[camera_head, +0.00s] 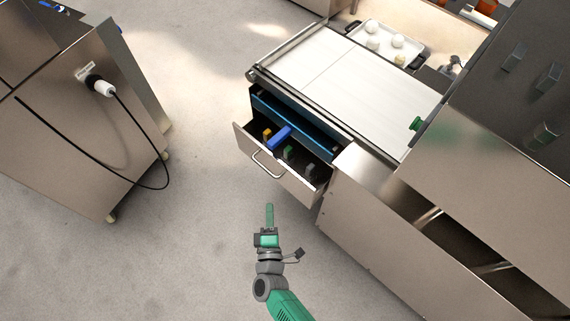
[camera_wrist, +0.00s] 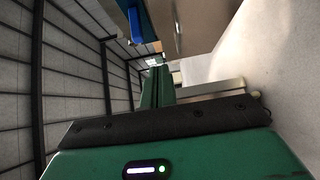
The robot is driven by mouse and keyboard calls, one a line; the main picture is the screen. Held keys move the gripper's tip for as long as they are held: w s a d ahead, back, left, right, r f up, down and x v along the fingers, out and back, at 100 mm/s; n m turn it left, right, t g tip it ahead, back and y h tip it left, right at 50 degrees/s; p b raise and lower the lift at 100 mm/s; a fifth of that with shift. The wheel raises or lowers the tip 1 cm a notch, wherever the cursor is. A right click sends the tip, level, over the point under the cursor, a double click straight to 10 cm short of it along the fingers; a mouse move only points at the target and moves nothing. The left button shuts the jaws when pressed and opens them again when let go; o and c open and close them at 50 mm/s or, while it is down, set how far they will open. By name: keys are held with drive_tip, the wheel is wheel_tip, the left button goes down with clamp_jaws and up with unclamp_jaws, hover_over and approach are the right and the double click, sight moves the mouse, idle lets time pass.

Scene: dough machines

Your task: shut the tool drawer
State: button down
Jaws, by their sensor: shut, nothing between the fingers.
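The tool drawer (camera_head: 281,176) stands pulled out from the steel machine, below the white belt. It has a curved metal handle (camera_head: 266,166) on its front. Inside lie a blue item (camera_head: 280,136), a yellow item (camera_head: 267,133), a green item (camera_head: 288,151) and a grey item (camera_head: 310,168). My gripper (camera_head: 269,208) is shut and empty, in front of the drawer and apart from it in the picture. In the wrist view the green fingers (camera_wrist: 157,88) are together, with a blue item (camera_wrist: 136,25) beyond and a steel panel, perhaps the drawer front, at the top.
A steel cabinet (camera_head: 75,125) with a plug and a hanging black cable (camera_head: 138,127) stands at the left. A long steel machine body (camera_head: 375,240) bounds the right. A tray (camera_head: 384,43) with several dough balls is at the back. The floor (camera_head: 185,235) between is clear.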

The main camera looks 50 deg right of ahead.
drive_tip(key=b, duration=0.8)
approach(279, 162)
drive_tip(key=x, duration=0.5)
drive_tip(key=shift+w+a+f, duration=0.35)
drive_tip(key=shift+s+d, duration=0.1)
drive_tip(key=shift+d, duration=0.25)
drive_tip(key=shift+d+r, duration=0.2)
drive_tip(key=shift+d, duration=0.05)
